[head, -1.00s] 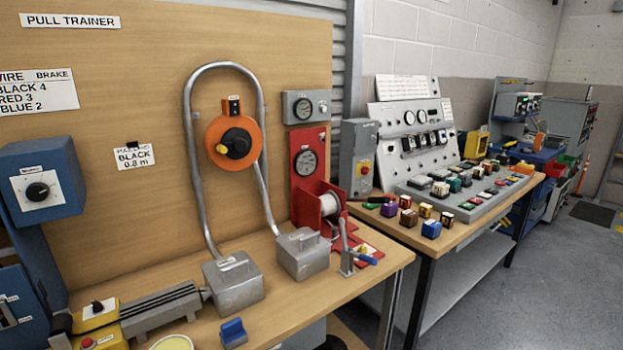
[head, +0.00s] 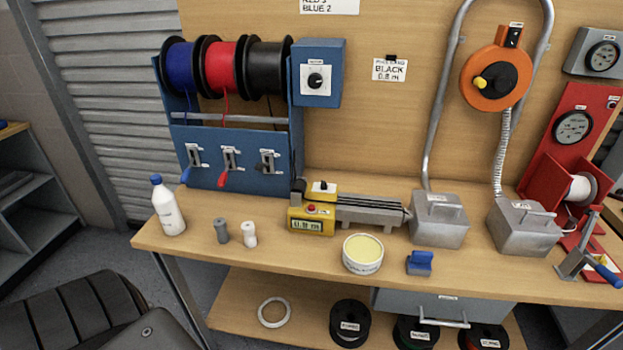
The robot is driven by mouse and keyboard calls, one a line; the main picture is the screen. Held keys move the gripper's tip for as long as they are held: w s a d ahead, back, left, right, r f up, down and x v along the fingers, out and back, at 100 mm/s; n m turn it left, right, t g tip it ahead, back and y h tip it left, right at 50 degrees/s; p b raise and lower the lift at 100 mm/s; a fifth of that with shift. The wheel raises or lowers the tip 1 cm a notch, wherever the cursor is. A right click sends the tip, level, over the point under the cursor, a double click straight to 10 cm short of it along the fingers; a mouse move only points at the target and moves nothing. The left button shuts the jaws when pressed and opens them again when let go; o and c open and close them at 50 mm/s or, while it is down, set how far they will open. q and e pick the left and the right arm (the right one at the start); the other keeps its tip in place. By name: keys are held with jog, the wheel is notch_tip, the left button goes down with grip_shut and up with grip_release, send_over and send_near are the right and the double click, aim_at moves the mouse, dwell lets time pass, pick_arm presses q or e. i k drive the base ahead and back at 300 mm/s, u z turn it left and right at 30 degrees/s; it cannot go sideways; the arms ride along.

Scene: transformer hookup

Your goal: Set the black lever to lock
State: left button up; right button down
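A blue rack (head: 207,138) at the left of the bench holds three wire spools: a blue spool (head: 180,66), a red spool (head: 222,66) and a black spool (head: 266,68). Three small levers sit in a row on its lower front panel. The black lever (head: 268,161) is the rightmost, below the black spool. The blue lever (head: 192,160) and the red lever (head: 227,166) are to its left, with their handles hanging down. The black lever's setting is too small to tell. Neither of my grippers is in view.
A yellow device (head: 311,219) with a grey slide stands right of the rack front. A white bottle (head: 167,208), two small cylinders and a round tub (head: 363,253) stand along the front edge. A blue box with a knob (head: 317,74) is beside the spools.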

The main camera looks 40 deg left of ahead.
aim_at(259, 166)
jog(key=u, duration=1.2)
